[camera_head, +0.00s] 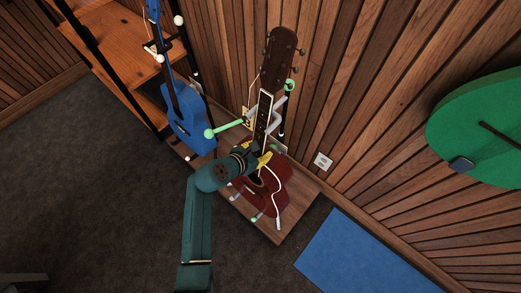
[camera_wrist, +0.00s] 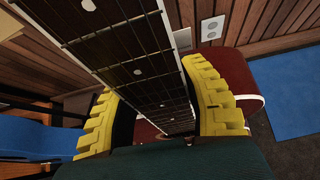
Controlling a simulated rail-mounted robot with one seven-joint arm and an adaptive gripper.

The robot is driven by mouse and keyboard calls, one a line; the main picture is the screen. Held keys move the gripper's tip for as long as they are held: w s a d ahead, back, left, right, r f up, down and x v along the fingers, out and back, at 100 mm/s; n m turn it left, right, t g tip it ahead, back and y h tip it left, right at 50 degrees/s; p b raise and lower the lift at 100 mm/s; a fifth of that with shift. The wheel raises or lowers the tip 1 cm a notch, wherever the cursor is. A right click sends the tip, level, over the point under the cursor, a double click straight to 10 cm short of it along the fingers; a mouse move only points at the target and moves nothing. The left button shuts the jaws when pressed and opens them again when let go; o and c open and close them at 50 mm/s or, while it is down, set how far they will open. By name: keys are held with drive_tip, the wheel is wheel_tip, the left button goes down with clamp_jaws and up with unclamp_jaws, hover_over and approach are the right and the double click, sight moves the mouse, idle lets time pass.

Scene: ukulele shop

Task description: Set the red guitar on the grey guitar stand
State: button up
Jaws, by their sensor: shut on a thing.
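The red guitar (camera_head: 271,196) is upright and leans slightly, with its dark headstock (camera_head: 281,48) at the top, in the head view. My gripper (camera_head: 252,160) is at the lower neck, just above the body. In the wrist view its yellow fingers (camera_wrist: 165,105) are on either side of the fretted neck (camera_wrist: 130,45), and the red body (camera_wrist: 238,80) is beyond. The grey guitar stand (camera_head: 280,103) shows behind the neck, with green-tipped arms. Its lower tips show by the guitar's base. Whether the body rests on the stand is hard to tell.
A blue guitar (camera_head: 190,120) hangs or stands at left beside a wooden shelf (camera_head: 125,45). A low wooden platform (camera_head: 298,208) lies under the red guitar. A slatted wall is behind. A blue mat (camera_head: 355,258) and a green round object (camera_head: 485,130) are at right. Carpet at left is clear.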

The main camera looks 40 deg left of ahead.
drive_tip(key=shift+w+a+r, duration=0.1)
drive_tip(key=shift+r, duration=0.25)
drive_tip(key=o, duration=1.3)
drive_tip(key=shift+f, duration=0.55)
drive_tip(key=v, duration=1.2)
drive_tip(key=shift+r, duration=0.3)
drive_tip(key=shift+r, duration=0.1)
